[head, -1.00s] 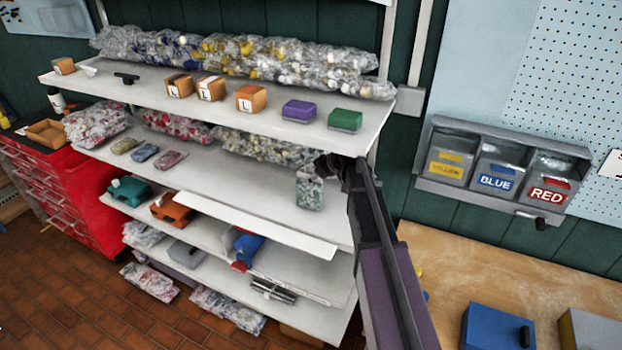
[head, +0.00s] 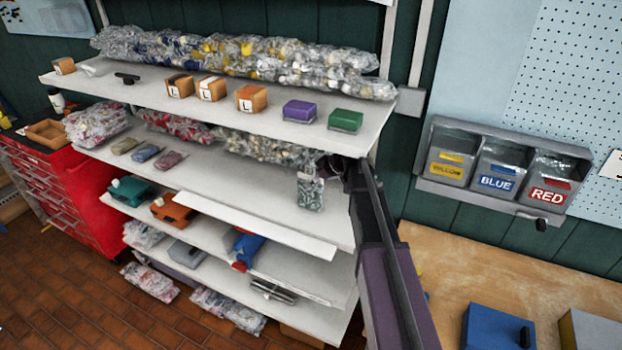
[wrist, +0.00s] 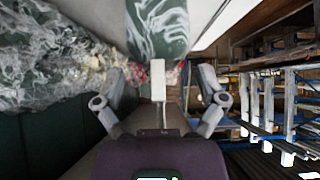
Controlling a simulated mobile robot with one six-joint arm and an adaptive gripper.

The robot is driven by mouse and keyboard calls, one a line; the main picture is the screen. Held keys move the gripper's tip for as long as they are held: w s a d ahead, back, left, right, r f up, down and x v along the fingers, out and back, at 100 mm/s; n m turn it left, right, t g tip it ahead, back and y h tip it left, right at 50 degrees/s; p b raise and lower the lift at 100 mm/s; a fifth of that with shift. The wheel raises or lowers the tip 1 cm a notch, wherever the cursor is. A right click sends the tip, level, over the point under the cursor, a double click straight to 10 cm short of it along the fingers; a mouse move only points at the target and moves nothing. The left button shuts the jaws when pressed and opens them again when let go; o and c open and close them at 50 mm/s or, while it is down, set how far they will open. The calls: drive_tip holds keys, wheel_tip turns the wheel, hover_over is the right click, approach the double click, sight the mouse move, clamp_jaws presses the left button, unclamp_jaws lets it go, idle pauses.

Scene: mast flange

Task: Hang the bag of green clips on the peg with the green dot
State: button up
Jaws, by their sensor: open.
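A small clear bag with green and pale contents (head: 311,194) is upright at the right end of the middle shelf, its top below the upper shelf. I cannot tell from the head view what holds it up. My gripper (head: 334,168) is just right of the bag's top, apart from it. In the wrist view my gripper (wrist: 161,80) has its fingers spread. A white block on a thin rod shows between them, and the green bag (wrist: 157,28) lies beyond the fingertips. No green dot is clear on any peg.
The upper shelf (head: 215,108) above holds a green box (head: 345,121), a purple box (head: 300,111) and bulky clear bags. More bags (head: 265,147) lie at the back of the middle shelf. Labelled bins (head: 497,175) hang on the wall at right, above a wooden bench (head: 450,270).

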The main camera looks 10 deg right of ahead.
drive_tip(key=shift+p+v, duration=0.55)
drive_tip(key=shift+v, duration=0.4)
drive_tip(key=s+d, duration=0.7)
drive_tip(key=d, duration=0.3)
drive_tip(key=shift+s+r, duration=0.15)
drive_tip(key=shift+r, duration=0.05)
drive_tip(key=s+a+f+m+g+h, duration=0.2)
drive_tip(key=s+a+m, duration=0.3)
drive_tip(key=s, duration=0.5)
drive_tip(key=s+a+f+m+g+h, duration=0.3)
drive_tip(key=s+a+m+h, duration=0.2)
drive_tip(key=s, duration=0.6)
drive_tip(key=shift+a+f+m, duration=0.25)
drive_tip(key=shift+a+m, duration=0.15)
drive_tip(key=shift+a, duration=0.3)
drive_tip(key=shift+s, duration=0.1)
wheel_tip(320, 180, down, 8)
drive_tip(key=b, duration=0.8)
